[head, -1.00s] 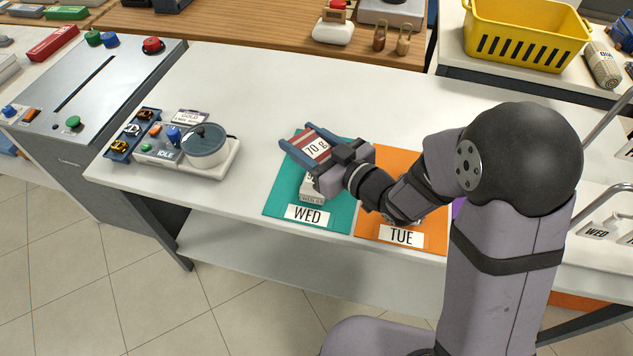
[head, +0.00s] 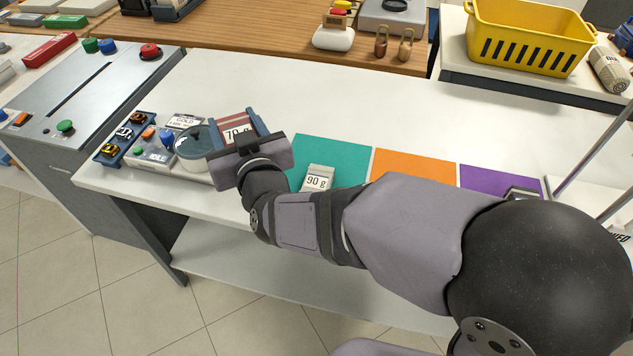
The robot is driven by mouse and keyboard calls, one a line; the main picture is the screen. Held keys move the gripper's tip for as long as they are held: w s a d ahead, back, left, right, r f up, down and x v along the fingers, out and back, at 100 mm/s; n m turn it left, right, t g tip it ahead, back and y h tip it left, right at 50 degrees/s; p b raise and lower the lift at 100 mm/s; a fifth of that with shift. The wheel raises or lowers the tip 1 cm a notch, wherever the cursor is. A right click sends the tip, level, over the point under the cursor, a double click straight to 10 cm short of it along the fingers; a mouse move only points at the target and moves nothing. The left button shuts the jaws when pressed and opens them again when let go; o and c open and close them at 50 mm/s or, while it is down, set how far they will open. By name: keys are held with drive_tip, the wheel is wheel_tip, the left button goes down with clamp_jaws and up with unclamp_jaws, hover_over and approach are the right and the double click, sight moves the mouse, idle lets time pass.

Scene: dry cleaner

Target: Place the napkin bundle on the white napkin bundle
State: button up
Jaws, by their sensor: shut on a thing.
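My gripper (head: 236,124) is shut on a red-and-white striped napkin bundle (head: 233,121) with a "70 g" label. Its blue fingers lie on both sides of the bundle. The gripper and bundle show in front of the right side of the scale-like device with a round grey lid; their height above the table is hard to tell. The white napkin bundle (head: 318,178), labelled "90 g", lies on the teal mat (head: 345,150), to the right of and apart from my gripper. My arm hides the front part of that mat.
An orange mat (head: 412,165) and a purple mat (head: 500,181) lie to the right. The table behind the mats is clear.

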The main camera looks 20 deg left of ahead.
drive_tip(key=w+d+f+m+t+h, duration=0.2)
drive_tip(key=w+d+m+t+h, duration=0.15)
drive_tip(key=w+d+h, duration=0.2)
drive_tip(key=m+h, duration=0.4)
drive_tip(key=h, duration=0.1)
hover_over(317, 179)
wheel_tip(317, 179, down, 5)
drive_tip(key=shift+r, duration=0.1)
drive_tip(key=shift+f+b, duration=0.4)
drive_tip(key=shift+f, duration=4.6)
drive_tip(key=shift+f, duration=0.25)
drive_tip(key=o, duration=1.1)
drive_tip(key=shift+r, duration=0.1)
drive_tip(key=shift+c, duration=0.2)
